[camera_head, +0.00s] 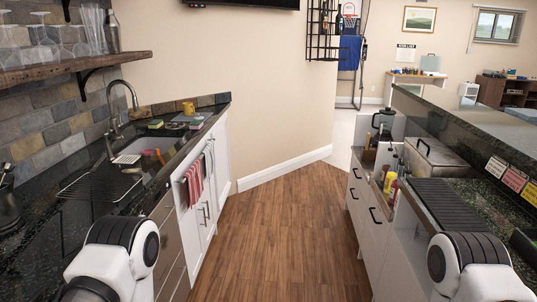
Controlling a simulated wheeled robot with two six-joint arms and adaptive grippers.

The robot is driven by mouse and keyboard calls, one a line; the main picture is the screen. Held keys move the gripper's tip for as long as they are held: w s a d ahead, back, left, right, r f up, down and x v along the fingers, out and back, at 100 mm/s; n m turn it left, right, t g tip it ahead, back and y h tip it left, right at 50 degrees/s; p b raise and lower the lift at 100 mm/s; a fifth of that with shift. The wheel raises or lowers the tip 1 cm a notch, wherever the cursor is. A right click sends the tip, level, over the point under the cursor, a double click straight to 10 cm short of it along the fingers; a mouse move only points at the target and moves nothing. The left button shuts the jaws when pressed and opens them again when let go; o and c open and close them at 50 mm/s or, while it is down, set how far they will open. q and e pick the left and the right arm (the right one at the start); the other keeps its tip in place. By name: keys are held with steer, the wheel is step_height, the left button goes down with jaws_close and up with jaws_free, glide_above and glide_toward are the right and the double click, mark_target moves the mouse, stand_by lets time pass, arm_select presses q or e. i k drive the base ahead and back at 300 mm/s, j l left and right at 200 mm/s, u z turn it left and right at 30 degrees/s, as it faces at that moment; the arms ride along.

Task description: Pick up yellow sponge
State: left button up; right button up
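I cannot clearly make out a yellow sponge. On the left counter behind the sink, a small block with a green top (155,124) may be a sponge, but it is too small to tell. Another small green and yellowish item (196,126) lies farther right on the counter. Parts of both my arms show at the bottom left and bottom right, but neither gripper is in view.
The left counter has a sink (128,158) with a tall faucet (112,125) and a wire rack (92,187). A striped towel (193,183) hangs on the cabinet front. The wooden floor (285,235) between the counters is clear. Bottles (390,177) stand on the right side.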

mark_target(156, 123)
steer(key=i+u, duration=0.25)
steer(key=i, duration=0.25)
steer(key=i+u, duration=0.25)
steer(key=i, duration=0.25)
steer(key=i+l+u, duration=0.25)
steer(key=i, duration=0.2)
steer(key=i+l+u, duration=0.25)
steer(key=i, duration=0.2)
